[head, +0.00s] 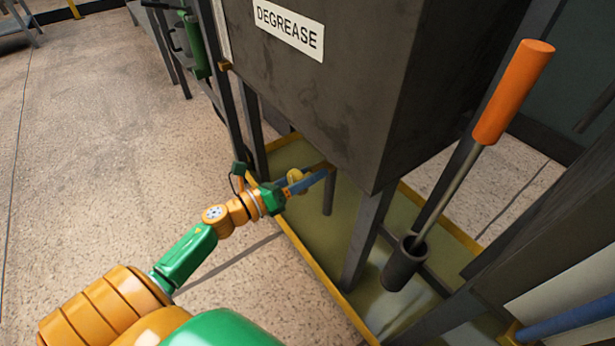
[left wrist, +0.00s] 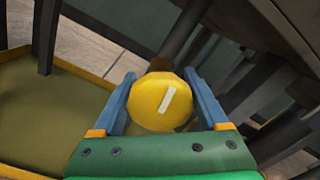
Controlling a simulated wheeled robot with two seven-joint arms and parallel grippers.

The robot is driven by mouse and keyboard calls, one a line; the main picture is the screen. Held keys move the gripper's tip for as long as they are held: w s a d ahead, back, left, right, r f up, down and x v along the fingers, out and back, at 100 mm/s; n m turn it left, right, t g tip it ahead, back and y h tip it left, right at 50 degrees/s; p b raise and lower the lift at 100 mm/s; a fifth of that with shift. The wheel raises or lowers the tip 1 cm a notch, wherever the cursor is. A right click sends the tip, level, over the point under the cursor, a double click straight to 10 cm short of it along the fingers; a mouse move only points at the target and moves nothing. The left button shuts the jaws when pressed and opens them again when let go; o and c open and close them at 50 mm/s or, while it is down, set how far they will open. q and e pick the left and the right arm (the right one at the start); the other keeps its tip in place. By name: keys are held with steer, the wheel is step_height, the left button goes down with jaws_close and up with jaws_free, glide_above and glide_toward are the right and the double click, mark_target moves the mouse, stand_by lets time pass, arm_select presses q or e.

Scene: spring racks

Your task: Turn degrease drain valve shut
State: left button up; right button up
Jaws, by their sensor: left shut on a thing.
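The degrease tank (head: 330,85) is a dark box on legs with a DEGREASE label on its front. Its drain valve has a round yellow knob (head: 294,177) below the tank, largely hidden by my gripper in the head view. In the left wrist view the knob (left wrist: 157,101) faces me, with a white bar mark tilted to the upper right. My left gripper (head: 308,180) has its blue fingers on both sides of the knob and is shut on it. The pipe behind the knob is mostly hidden. My right gripper is not in view.
A yellow-rimmed drip tray (head: 310,258) lies under the tank among its legs. A tool with an orange handle (head: 513,92) stands in a dark cup (head: 404,265) at the right. Open floor (head: 110,130) lies to the left.

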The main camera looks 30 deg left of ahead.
arm_select(q)
steer(key=shift+f+m+b, duration=0.1)
steer(key=shift+m+b, duration=0.25)
steer(key=shift+m, duration=0.75)
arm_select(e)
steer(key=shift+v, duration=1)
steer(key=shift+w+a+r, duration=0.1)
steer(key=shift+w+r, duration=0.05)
arm_select(q)
steer(key=o, duration=1.3)
steer(key=shift+c, duration=0.2)
steer(key=v, duration=0.7)
steer(key=shift+p, duration=0.35)
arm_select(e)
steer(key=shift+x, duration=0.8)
